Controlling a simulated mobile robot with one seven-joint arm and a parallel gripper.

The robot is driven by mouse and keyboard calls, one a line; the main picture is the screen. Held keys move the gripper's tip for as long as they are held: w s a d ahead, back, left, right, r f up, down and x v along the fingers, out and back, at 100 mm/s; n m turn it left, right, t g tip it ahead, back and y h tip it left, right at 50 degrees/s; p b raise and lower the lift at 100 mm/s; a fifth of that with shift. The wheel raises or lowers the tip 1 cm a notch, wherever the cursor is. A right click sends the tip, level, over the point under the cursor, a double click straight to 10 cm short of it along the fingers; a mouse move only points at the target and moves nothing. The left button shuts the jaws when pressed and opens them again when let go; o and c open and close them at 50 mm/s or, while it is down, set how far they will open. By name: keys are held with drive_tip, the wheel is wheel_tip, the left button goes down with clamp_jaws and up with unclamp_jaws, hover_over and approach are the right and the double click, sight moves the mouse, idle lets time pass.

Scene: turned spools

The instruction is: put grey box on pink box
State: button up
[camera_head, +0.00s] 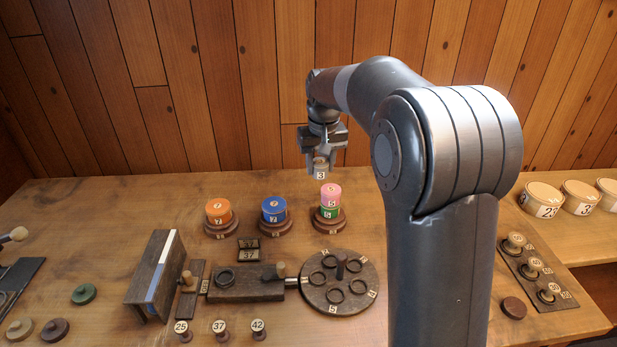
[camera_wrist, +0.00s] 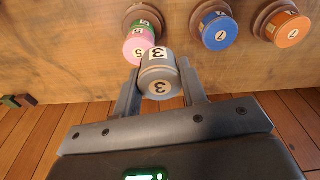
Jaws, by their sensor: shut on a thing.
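My gripper (camera_head: 321,166) is shut on a grey box (camera_head: 321,172), a small round spool marked 3. In the wrist view the grey box (camera_wrist: 159,76) sits between the two fingers of my gripper (camera_wrist: 160,84). The pink box (camera_head: 331,191), marked 5, sits on a green box (camera_head: 330,212) on a round brown base (camera_head: 328,225). The grey box is held in the air above the pink box and looks apart from it. In the wrist view the pink box (camera_wrist: 137,47) is partly hidden behind the grey box.
A blue box (camera_head: 273,209) and an orange box (camera_head: 218,211) stand on bases to the left. In front are a round board with rings (camera_head: 340,295), a dark wooden block (camera_head: 243,288) and an upright board (camera_head: 152,272). A wooden wall (camera_head: 220,90) stands behind.

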drive_tip(key=s+d+r, duration=0.2)
drive_tip(key=d+r, duration=0.2)
drive_tip(key=d, duration=0.9)
hover_over(331, 188)
drive_tip(key=f, duration=0.6)
drive_tip(key=shift+s+f, duration=0.25)
drive_tip(key=shift+f, duration=2.1)
drive_tip(key=o, duration=0.9)
drive_tip(key=shift+f, duration=0.15)
drive_tip(key=shift+o, duration=0.2)
